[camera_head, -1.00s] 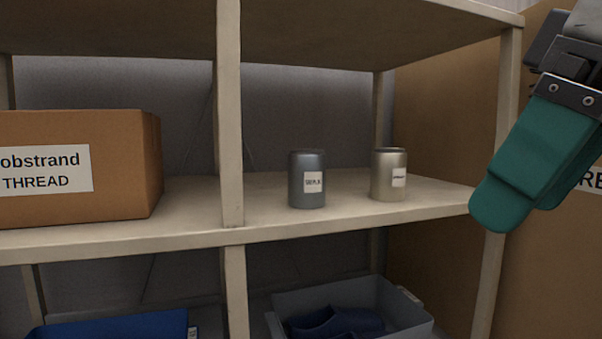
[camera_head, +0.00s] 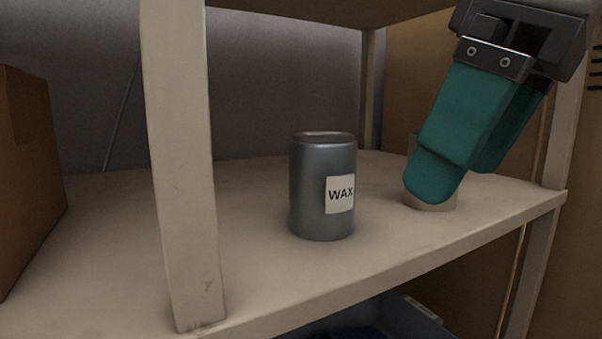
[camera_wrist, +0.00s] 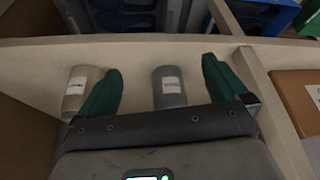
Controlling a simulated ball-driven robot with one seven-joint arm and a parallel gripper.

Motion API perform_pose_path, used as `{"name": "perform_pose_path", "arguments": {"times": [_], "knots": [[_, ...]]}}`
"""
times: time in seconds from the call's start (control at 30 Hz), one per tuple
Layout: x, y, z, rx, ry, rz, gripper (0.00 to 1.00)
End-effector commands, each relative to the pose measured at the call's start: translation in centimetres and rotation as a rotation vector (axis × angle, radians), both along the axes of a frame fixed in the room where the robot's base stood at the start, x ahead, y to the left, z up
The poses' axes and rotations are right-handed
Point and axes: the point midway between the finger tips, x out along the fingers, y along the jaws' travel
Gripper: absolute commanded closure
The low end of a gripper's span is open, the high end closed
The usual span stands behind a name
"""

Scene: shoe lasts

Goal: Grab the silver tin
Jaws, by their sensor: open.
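A blue-grey metal tin (camera_head: 322,205) with a white WAX label stands upright on the shelf in the head view. A paler, beige-silver tin (camera_head: 434,206) stands to its right, mostly hidden behind my gripper (camera_head: 452,180). My gripper is open and empty, with green fingers pointing down toward the shelf. In the wrist view the blue-grey tin (camera_wrist: 169,92) shows between the fingers of my gripper (camera_wrist: 162,68), nearer the right finger. The pale tin (camera_wrist: 80,90) is outside the left finger. No finger clearly touches either tin.
The wooden shelf (camera_head: 255,275) has a thick upright post (camera_head: 180,170) left of the blue-grey tin. A cardboard box (camera_head: 28,160) stands at far left. Another shelf board (camera_head: 290,8) lies above. A grey bin (camera_head: 425,308) sits below the shelf.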

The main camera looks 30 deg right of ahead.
Motion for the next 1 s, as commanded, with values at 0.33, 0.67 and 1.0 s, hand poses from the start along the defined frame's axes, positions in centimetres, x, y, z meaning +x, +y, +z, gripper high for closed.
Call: {"name": "perform_pose_path", "arguments": {"times": [0.33,0.67,1.0], "knots": [[5.4,1.4,0.3,0.001,0.003,0.003,0.00],[10.8,2.6,0.2,0.001,0.002,0.002,0.00],[12.3,2.9,-1.9,0.000,0.003,0.000,0.00]]}}
